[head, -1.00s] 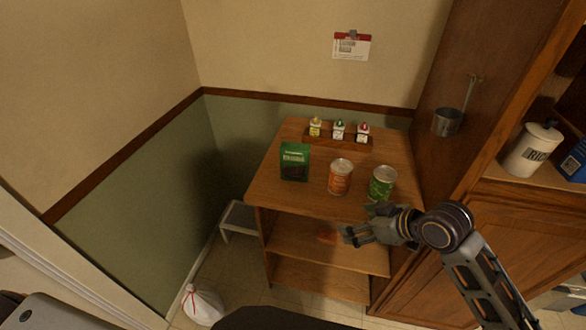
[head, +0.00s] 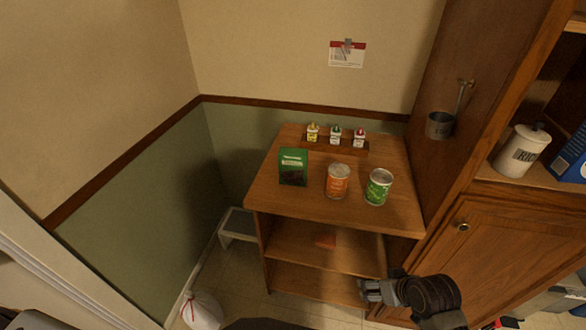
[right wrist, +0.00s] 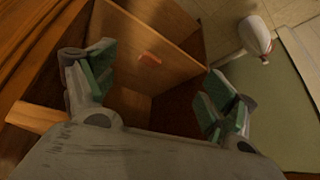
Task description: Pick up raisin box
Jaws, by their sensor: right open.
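A small red-orange box (head: 325,241), which looks like the raisin box, lies on the middle shelf (head: 290,243) of the wooden stand. Its label is too small to read. It also shows in the right wrist view (right wrist: 150,59), ahead of and between the spread fingers. My right gripper (head: 368,291) is at the stand's lower right front, below and to the right of the box in the head view. In the right wrist view the gripper (right wrist: 155,88) is open and empty, apart from the box. My left gripper is not in view.
The stand's top (head: 270,200) holds a green box (head: 293,167), an orange can (head: 338,181), a green can (head: 378,187) and small bottles in a rack. A cabinet (head: 490,245) closes off the right. A step stool (head: 238,226) and white bag (head: 203,311) are left.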

